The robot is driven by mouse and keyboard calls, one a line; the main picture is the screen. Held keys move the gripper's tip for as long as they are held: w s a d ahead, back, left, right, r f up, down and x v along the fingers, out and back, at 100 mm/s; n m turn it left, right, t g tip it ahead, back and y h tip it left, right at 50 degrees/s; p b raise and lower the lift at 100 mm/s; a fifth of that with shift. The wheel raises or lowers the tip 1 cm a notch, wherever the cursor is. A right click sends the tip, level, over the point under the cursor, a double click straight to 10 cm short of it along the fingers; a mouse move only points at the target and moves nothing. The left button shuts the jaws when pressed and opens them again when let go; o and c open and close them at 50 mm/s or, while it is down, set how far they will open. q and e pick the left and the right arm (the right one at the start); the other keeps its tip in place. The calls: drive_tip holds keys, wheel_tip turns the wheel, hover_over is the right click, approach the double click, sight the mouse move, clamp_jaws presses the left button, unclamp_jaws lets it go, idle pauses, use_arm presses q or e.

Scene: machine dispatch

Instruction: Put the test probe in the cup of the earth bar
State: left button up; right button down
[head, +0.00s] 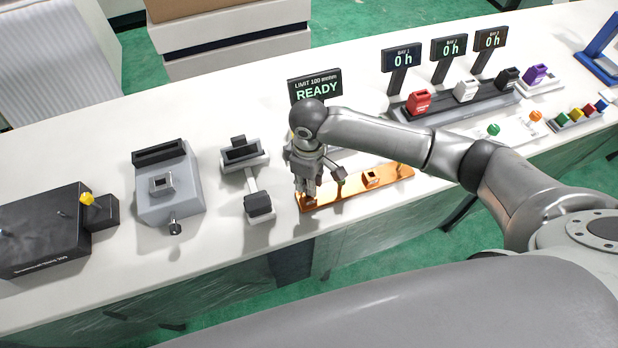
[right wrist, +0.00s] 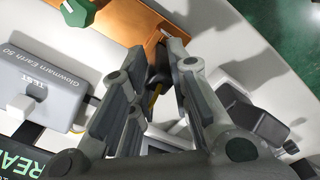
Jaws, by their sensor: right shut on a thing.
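The copper-coloured earth bar (head: 345,191) lies along the front of the bench in the head view; it also shows at the top of the right wrist view (right wrist: 128,18). My right gripper (head: 308,196) points down over the bar's left end. In the right wrist view it is shut on the test probe (right wrist: 158,72), a dark, slim piece with a yellow part, held between the fingers with its far end close to the bar. The fingers hide much of the probe. I cannot make out the cup, or whether the probe touches it. My left gripper is not in view.
A grey earth tester (right wrist: 48,88) and its READY display (head: 316,88) stand behind the bar. A grey stand with black pads (head: 258,206) is close on the left. A rack with red, white and black blocks (head: 455,103) stands right. Bare bench lies between the left machines.

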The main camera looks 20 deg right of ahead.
drive_tip(key=c, duration=1.8)
unclamp_jaws()
drive_tip(key=shift+f, duration=0.15)
drive_tip(key=o, duration=0.4)
drive_tip(key=shift+o, duration=0.2)
wheel_tip(320, 180, up, 12)
drive_tip(key=b, duration=0.2)
